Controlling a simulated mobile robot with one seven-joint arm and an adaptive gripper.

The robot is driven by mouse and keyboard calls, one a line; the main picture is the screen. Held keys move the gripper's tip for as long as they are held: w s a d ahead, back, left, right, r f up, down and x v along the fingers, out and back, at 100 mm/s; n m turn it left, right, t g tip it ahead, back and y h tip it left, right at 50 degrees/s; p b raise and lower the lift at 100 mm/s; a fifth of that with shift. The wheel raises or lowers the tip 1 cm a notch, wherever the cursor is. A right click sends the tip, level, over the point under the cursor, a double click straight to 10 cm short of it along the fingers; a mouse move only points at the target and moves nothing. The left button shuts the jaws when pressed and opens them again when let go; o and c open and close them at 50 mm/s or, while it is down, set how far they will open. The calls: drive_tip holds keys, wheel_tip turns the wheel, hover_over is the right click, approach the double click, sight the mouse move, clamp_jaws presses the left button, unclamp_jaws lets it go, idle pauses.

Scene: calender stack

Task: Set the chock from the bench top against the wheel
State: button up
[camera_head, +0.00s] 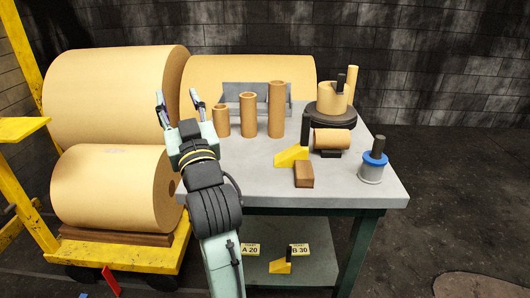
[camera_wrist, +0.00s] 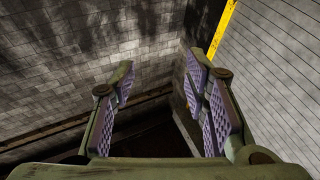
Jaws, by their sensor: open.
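The yellow chock (camera_head: 291,157) with an upright black handle sits on the grey bench top, left of a small lying tan roll. A second yellow chock (camera_head: 281,266) with a black handle sits on the lower shelf. A dark wheel (camera_head: 164,276) shows under the yellow cart at lower left. My gripper (camera_head: 176,97) is raised at the left end of the bench, in front of the large rolls and well left of the bench-top chock. Its fingers are apart and empty. The wrist view shows the open fingers (camera_wrist: 162,72) with only walls and dark floor beyond.
The bench top (camera_head: 240,182) also holds several upright tan tubes (camera_head: 248,112), a brown block (camera_head: 304,174), a blue-rimmed spool (camera_head: 372,165) and a round black stand (camera_head: 330,116). Large rolls (camera_head: 112,185) load the yellow cart (camera_head: 160,256). A red object (camera_head: 110,283) is near its wheel.

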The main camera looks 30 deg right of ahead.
drive_tip(key=s+d+f+m+g+h, duration=0.2)
drive_tip(key=s+d+f+h, duration=0.1)
drive_tip(key=d, duration=0.5)
drive_tip(key=s+d+f+m+g+h, duration=0.2)
drive_tip(key=d+f, duration=0.1)
drive_tip(key=d, duration=0.5)
drive_tip(key=m+g+h, duration=0.2)
drive_tip(key=g+h, duration=0.1)
approach(307, 119)
drive_tip(key=x, duration=0.5)
drive_tip(key=shift+d+f+p, duration=0.2)
drive_tip(key=shift+f+p, duration=0.1)
drive_tip(key=shift+p, duration=0.05)
drive_tip(key=shift+p+x, duration=1.05)
drive_tip(key=shift+x, duration=1.95)
drive_tip(key=shift+w+a+r, duration=0.1)
drive_tip(key=shift+a+r, duration=0.05)
drive_tip(key=shift+r, duration=0.05)
drive_tip(key=shift+c, duration=0.4)
clamp_jaws()
